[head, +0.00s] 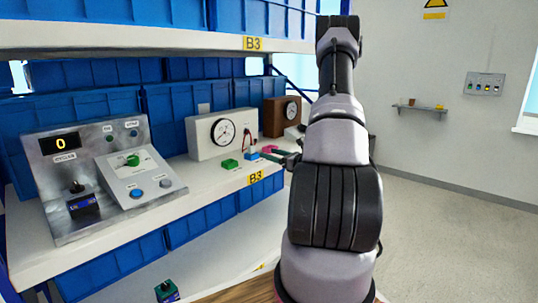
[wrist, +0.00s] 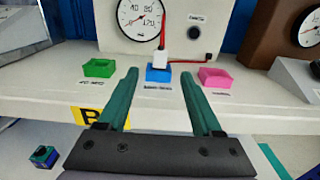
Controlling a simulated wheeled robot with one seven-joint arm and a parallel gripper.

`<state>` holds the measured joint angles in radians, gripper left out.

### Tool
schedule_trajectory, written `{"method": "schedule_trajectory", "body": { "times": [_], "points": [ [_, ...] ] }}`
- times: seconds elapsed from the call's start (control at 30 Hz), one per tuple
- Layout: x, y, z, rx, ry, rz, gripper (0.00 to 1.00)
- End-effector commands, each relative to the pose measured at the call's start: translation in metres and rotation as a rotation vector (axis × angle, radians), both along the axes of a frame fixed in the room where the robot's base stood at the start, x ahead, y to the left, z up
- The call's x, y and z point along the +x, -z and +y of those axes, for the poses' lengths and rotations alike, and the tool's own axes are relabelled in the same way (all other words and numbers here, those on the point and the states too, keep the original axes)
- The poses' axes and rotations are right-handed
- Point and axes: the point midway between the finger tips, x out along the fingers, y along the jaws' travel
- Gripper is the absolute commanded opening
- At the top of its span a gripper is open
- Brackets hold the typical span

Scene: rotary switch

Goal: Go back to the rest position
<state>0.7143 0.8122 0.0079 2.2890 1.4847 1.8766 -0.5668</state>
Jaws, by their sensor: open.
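My gripper (wrist: 158,82) is open, its two green fingers spread wide and pointing towards the shelf. Nothing shows held between them. Beyond the fingertips, a blue block (wrist: 158,75) with a red-and-white probe above it sits on the shelf, seen between the fingers. In the head view my gripper (head: 282,156) is small at the shelf's front edge, partly hidden by my own arm, which stands raised at right of centre. The rotary switch with a green knob (head: 132,160) is on a sloped grey panel at the left, well away from my gripper.
A green block (wrist: 99,68) and a pink block (wrist: 215,77) flank the blue one. A white gauge box (head: 222,133) and a brown gauge box (head: 282,117) stand behind. A counter display (head: 61,143) reads 0. The upper shelf (head: 150,35) overhangs; open floor (head: 440,220) lies right.

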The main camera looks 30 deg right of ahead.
Motion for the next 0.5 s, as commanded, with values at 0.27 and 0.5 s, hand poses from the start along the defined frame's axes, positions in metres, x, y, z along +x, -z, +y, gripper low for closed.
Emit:
{"method": "schedule_trajectory", "body": {
  "times": [0.27, 0.5],
  "points": [
    [0.000, 0.000, 0.000, 0.000, 0.000, 0.000, 0.67],
    [0.002, -0.024, 0.026, -0.046, -0.096, -0.016, 0.67]
  ]
}}
